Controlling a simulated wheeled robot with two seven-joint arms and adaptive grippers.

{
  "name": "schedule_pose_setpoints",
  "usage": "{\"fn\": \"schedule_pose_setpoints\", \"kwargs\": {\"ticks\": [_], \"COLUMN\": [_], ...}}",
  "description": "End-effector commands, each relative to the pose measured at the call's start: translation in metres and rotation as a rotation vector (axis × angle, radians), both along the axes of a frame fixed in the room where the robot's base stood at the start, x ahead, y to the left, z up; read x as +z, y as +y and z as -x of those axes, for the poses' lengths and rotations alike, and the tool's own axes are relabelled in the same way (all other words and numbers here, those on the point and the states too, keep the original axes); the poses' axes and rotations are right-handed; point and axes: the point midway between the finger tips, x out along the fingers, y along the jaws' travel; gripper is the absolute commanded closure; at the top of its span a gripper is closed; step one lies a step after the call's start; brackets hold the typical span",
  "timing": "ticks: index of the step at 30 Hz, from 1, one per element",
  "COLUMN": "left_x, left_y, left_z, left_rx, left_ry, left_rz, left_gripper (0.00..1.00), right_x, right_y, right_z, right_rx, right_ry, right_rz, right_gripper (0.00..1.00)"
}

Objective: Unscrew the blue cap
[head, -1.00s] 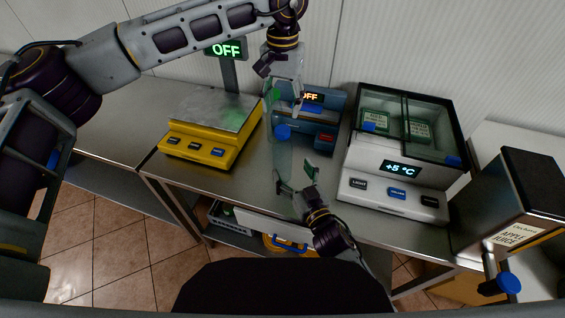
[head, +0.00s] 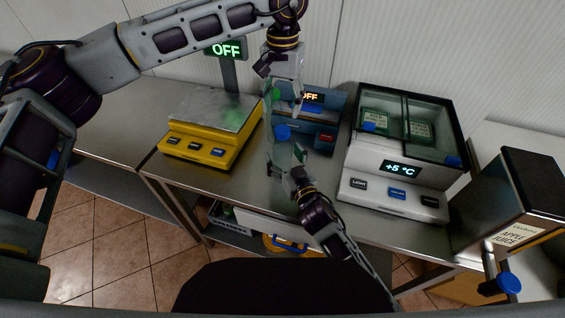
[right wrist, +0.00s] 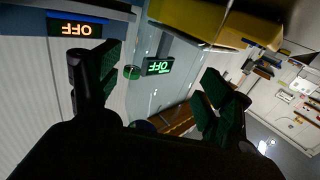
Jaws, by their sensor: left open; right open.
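A round blue cap (head: 283,132) shows in the head view, in front of a blue device. A clear, see-through body (head: 281,152) seems to extend around and below it; its outline is hard to make out. My left gripper (head: 284,102) is open above the cap, pointing down, with a green spot beside it. My right gripper (head: 286,160) is open just below the cap, its fingers beside the clear body. Contact cannot be told.
A yellow scale (head: 200,150) with a green OFF display stands left. The blue device (head: 325,135) reads OFF behind. A chilled display case (head: 395,190) stands right, and an apple juice dispenser (head: 515,200) is at far right. The front counter strip is bare.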

Motion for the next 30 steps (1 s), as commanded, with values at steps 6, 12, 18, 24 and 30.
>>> {"fn": "schedule_pose_setpoints", "kwargs": {"ticks": [6,12,18,24,30], "left_x": [0.0,0.0,0.0,0.0,0.0], "left_y": [0.0,0.0,0.0,0.0,0.0], "left_z": [0.0,0.0,0.0,0.0,0.0], "left_rx": [0.0,0.0,0.0,0.0,0.0], "left_ry": [0.0,0.0,0.0,0.0,0.0], "left_rz": [0.0,0.0,0.0,0.0,0.0], "left_gripper": [0.45,0.45,0.45,0.45,0.45], "right_x": [0.0001,0.0,0.0001,0.0001,0.0002], "right_y": [0.0027,0.003,0.0028,0.0028,0.0028], "right_z": [-0.0061,-0.0066,-0.0065,-0.0064,-0.0064], "right_rx": [0.0,0.0,0.0,0.0,0.0], "right_ry": [0.0,0.0,0.0,0.0,0.0], "right_rz": [0.0,0.0,0.0,0.0,0.0], "right_gripper": [0.21,0.21,0.32,0.58,0.84]}}
